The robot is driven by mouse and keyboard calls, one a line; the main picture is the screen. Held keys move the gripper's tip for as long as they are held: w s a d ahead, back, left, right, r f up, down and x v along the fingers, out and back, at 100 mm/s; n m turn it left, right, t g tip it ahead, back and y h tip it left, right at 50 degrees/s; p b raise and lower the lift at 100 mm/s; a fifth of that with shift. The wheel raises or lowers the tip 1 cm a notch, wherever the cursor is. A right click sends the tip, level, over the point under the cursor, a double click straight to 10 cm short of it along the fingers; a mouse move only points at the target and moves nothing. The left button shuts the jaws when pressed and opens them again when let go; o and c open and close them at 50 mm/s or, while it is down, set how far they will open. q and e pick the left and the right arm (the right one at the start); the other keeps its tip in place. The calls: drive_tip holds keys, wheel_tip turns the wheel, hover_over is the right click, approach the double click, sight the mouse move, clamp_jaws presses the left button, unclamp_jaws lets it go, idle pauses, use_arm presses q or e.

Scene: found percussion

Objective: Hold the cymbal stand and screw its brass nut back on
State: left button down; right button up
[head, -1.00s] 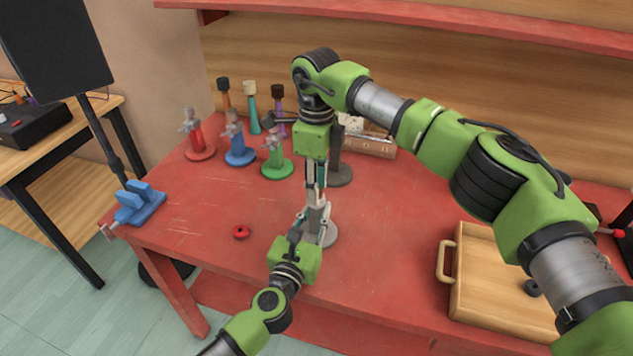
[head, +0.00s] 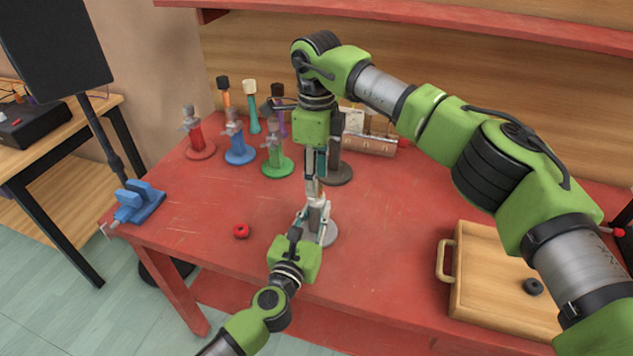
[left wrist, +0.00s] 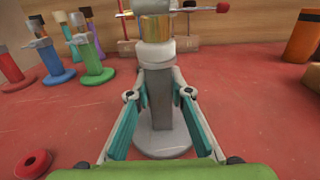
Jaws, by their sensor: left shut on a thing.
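The grey cymbal stand (left wrist: 163,120) stands upright on its round base near the table's front edge; it also shows in the head view (head: 327,236). My left gripper (head: 311,226) is shut on its post, one teal-padded finger on each side in the left wrist view. Above the post are a pale collar and a brass-coloured part (left wrist: 157,28), which may be the brass nut. My right gripper (head: 314,178) points down directly above the stand. Its fingertips are too small to tell whether they are closed or hold the nut.
Red (head: 197,140), blue (head: 240,150) and green (head: 277,160) stands are at the back left. A red ring (head: 241,231) lies left of my left gripper. A blue vise (head: 139,204) is at the left edge, a wooden tray (head: 475,275) at the right. The table between is clear.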

wheel_tip(320, 180, up, 10)
drive_tip(key=shift+f, duration=0.2)
use_arm(q)
drive_tip(key=c, duration=1.8)
unclamp_jaws()
drive_tip(key=shift+o, duration=0.2)
drive_tip(key=shift+s, duration=0.1)
drive_tip(key=v, duration=1.1)
drive_tip(key=shift+s+a, duration=0.2)
drive_tip(key=shift+s, duration=0.15)
